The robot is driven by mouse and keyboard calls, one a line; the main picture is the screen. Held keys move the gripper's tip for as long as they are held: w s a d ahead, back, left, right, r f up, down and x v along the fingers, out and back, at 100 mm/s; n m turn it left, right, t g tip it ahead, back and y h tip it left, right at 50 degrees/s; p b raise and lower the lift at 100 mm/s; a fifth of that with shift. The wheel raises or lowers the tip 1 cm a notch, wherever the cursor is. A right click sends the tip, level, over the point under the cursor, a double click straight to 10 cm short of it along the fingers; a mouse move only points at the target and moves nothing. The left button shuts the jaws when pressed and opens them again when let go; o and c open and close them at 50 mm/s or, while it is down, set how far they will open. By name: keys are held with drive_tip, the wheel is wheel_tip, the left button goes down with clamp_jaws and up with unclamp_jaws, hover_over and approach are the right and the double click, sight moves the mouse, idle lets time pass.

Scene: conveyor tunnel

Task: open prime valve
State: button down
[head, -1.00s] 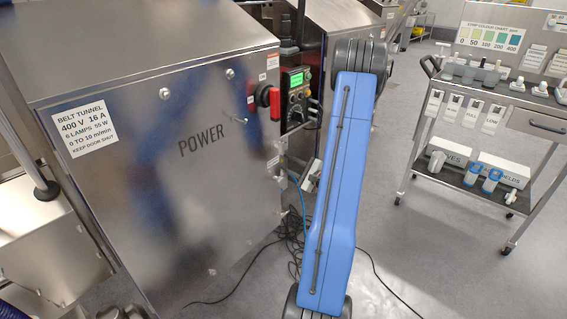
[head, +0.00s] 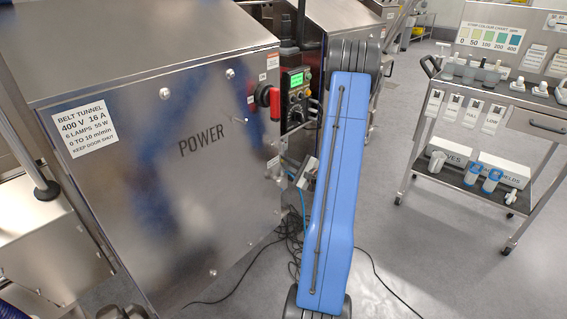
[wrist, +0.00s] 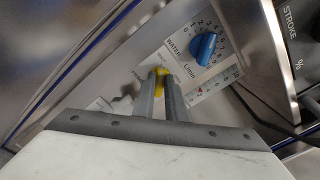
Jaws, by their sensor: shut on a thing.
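In the wrist view the prime valve shows as a small yellow handle (wrist: 163,82) on a pale panel, beside a partly covered label that seems to read PRIME. My gripper (wrist: 161,88) is shut on this handle, with a finger on either side. The fingers hide much of the handle, so how far it is turned is hard to tell.
In the wrist view a blue knob (wrist: 206,48) on the WATER L/min dial sits just right of the valve. In the head view a steel cabinet (head: 150,160) fills the left, with a red handle (head: 275,103). A trolley (head: 470,130) stands right; floor between is clear except cables.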

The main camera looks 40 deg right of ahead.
drive_tip(key=shift+m, duration=0.3)
drive_tip(key=m, duration=1.1)
drive_tip(key=d+m, duration=0.1)
drive_tip(key=m, duration=0.5)
drive_tip(key=shift+m, duration=0.3)
drive_tip(key=c, duration=1.8)
unclamp_jaws()
drive_tip(key=s+d, duration=0.1)
drive_tip(key=s, duration=1.6)
drive_tip(key=shift+s+d, duration=0.2)
